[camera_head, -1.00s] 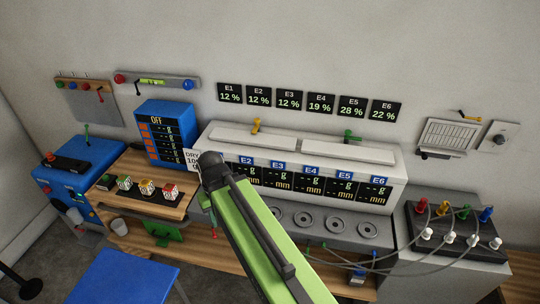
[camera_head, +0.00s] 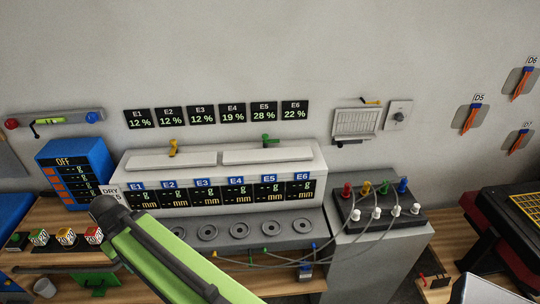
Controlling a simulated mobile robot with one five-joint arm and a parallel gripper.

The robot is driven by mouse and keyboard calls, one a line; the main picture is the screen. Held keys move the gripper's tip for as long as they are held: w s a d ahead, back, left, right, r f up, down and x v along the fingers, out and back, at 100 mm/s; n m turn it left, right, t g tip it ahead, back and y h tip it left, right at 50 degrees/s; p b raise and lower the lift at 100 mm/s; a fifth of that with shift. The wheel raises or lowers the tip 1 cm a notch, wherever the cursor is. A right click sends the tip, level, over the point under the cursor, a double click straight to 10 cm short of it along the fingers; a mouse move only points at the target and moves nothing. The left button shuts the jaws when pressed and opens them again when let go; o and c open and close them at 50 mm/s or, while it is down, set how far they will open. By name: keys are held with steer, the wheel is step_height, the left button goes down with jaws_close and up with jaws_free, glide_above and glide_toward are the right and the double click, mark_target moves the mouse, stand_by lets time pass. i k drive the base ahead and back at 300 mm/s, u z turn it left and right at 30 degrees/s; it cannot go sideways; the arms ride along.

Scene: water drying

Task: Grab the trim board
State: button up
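I cannot tell for certain which thing is the trim board. A dark board with coloured and white pegs (camera_head: 375,212) stands on a grey cabinet right of centre, with grey cables running from it to the left. A small dark board with a red part (camera_head: 433,283) lies at the lower right. My green arm (camera_head: 170,262) rises from the bottom edge, with a dark joint at its upper end, in front of the bench. My gripper's fingers do not show.
A white console with displays (camera_head: 220,163) and a grey shelf with round wells (camera_head: 238,231) fill the middle. A blue display box (camera_head: 75,165) stands left. A dark red machine with a yellow grid (camera_head: 500,225) stands right. Wall plates with orange tools (camera_head: 470,119) hang at right.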

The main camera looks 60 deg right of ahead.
mark_target(241, 157)
steer(key=z, duration=0.25)
steer(key=i, duration=0.95)
steer(key=u, duration=0.3)
